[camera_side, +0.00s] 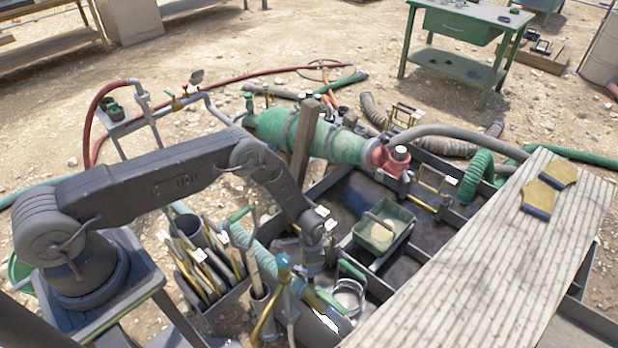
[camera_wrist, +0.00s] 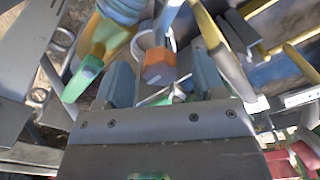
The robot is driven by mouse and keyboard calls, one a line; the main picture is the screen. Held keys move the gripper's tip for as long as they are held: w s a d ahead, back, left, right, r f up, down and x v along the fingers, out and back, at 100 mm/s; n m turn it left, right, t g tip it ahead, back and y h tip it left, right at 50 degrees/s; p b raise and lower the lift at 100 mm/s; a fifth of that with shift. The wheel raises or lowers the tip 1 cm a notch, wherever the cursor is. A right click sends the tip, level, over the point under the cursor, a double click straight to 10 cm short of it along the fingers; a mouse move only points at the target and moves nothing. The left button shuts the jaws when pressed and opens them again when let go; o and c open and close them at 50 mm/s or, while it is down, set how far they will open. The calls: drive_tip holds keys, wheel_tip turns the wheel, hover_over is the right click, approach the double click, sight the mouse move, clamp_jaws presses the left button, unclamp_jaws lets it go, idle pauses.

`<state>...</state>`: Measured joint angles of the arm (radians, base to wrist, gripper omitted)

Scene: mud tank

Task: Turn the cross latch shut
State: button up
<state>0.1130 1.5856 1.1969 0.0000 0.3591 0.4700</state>
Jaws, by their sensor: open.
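My gripper hangs at the end of my arm, low over the left part of the black tank in the side view (camera_side: 316,262). The clutter there partly hides its fingers. In the wrist view my gripper (camera_wrist: 162,84) shows two blue-grey fingers standing apart. An orange six-sided piece (camera_wrist: 158,66) shows between them, seemingly beyond the fingertips. I cannot tell whether it touches a finger. I cannot clearly pick out the cross latch in either view, and I cannot tell whether the orange piece belongs to it.
A green tray of sand (camera_side: 383,226) stands right of my gripper. A wide plank (camera_side: 480,260) with yellow gloves (camera_side: 550,186) covers the tank's right side. A rack of tools (camera_side: 203,258) and a teal-topped pipe (camera_side: 284,262) crowd the left. A green-handled sieve (camera_side: 349,290) is close by.

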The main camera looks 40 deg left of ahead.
drive_tip(key=m, duration=0.3)
drive_tip(key=shift+m, duration=0.4)
wheel_tip(320, 180, up, 14)
wheel_tip(320, 180, down, 14)
drive_tip(key=n, duration=1)
drive_tip(key=shift+s, duration=0.1)
drive_tip(key=shift+m, duration=0.3)
drive_tip(key=m, duration=0.5)
drive_tip(key=shift+m, duration=0.4)
drive_tip(key=shift+r+m, duration=0.3)
drive_tip(key=shift+m, duration=0.2)
wheel_tip(320, 180, up, 33)
drive_tip(key=a+n+t, duration=0.1)
drive_tip(key=n, duration=0.1)
drive_tip(key=shift+w+a+t, duration=0.2)
drive_tip(key=shift+w+t, duration=0.1)
drive_tip(key=shift+f, duration=0.1)
